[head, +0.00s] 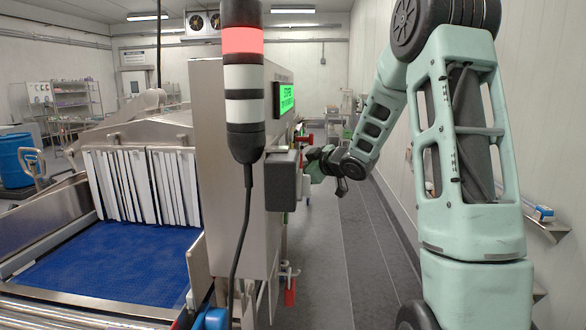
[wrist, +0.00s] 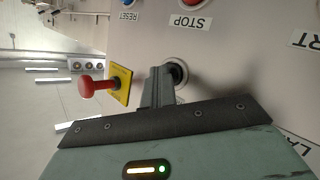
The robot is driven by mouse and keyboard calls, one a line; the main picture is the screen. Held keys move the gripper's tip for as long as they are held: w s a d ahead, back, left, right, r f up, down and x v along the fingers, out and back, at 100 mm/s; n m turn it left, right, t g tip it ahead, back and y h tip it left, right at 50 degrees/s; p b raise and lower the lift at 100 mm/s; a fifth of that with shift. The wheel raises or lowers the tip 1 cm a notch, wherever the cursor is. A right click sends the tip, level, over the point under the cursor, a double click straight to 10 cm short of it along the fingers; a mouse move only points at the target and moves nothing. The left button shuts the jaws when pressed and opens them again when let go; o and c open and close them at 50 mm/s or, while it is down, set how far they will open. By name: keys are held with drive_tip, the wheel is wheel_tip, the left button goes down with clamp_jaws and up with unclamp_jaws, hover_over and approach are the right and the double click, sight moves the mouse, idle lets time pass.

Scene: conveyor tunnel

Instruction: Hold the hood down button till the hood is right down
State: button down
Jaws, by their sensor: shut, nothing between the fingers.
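My gripper (wrist: 160,84) is shut and empty, its fingertips up against a round button with a metal ring (wrist: 181,70) on the steel control panel. The fingers cover part of this button. Its label is not in view, and I cannot tell whether it is pressed in. In the head view my gripper (head: 312,163) is at the panel's right side, its tips partly hidden. The hood (head: 135,130) is the steel cover at left, above white strip curtains (head: 145,185) that hang to the blue belt. I cannot tell if it is fully down.
A red mushroom knob (wrist: 98,86) on a yellow plate sticks out left of the fingers. A blue RESET button (wrist: 128,3) and a red STOP button (wrist: 192,2) are above. A stack light (head: 243,80) glows red. The aisle floor (head: 335,260) is clear.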

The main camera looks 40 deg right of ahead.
drive_tip(key=shift+s+d, duration=0.55)
drive_tip(key=shift+s, duration=0.15)
drive_tip(key=shift+p, duration=0.3)
drive_tip(key=shift+s+d+p, duration=0.8)
drive_tip(key=shift+s+d, duration=0.85)
drive_tip(key=shift+s, duration=0.25)
